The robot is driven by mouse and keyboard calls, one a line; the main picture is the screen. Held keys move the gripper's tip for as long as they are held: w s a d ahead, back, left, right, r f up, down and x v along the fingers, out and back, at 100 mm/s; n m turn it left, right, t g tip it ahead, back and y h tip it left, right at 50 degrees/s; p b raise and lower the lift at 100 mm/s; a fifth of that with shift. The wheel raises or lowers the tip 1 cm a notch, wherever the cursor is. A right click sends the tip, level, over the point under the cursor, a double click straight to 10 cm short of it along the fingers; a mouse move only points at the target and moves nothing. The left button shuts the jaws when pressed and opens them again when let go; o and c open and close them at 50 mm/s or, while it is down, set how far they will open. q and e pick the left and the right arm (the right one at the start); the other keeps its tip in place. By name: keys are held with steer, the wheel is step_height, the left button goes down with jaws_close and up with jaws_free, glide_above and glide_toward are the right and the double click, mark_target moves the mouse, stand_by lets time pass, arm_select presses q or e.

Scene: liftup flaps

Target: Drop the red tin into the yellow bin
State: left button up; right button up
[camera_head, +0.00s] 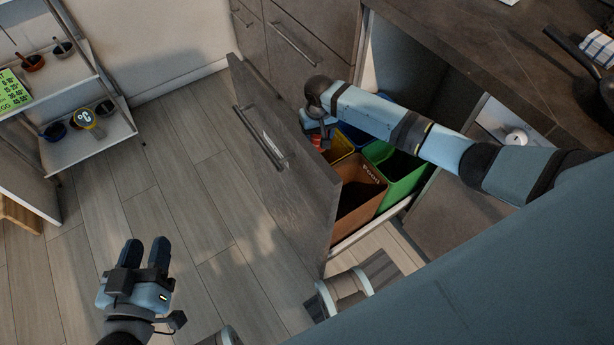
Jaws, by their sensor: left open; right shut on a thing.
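The red tin (317,141) shows as a small red patch just under my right gripper (318,128), which is shut on it. The rest of the tin is hidden by the gripper. The yellow bin (341,149) sits in the pulled-out drawer, close beside and below the tin. My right forearm covers part of the view of it. From this angle I cannot tell whether the tin is directly over the bin's opening. My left gripper (145,250) is open and empty, low at the left over the floor.
The drawer also holds a brown bin (361,188), a green bin (400,174) and a blue bin (352,133). The drawer front (283,170) stands open. A shelf rack (88,142) with small bowls is at the left. A dark pan (597,95) lies on the counter.

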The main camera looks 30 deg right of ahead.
steer(key=o, duration=1)
steer(key=shift+r, duration=0.25)
step_height(320, 180, up, 9)
steer(key=p, duration=0.3)
steer(key=shift+f, duration=0.2)
step_height(320, 180, up, 4)
steer(key=shift+f+p, duration=0.1)
steer(key=shift+p, duration=0.65)
arm_select(q)
steer(key=s+a+f+g+y, duration=0.2)
steer(key=a+f+g, duration=0.1)
steer(key=f, duration=0.3)
steer(key=shift+s, duration=0.2)
arm_select(e)
steer(key=shift+r, duration=0.5)
arm_select(q)
steer(key=shift+a, duration=0.1)
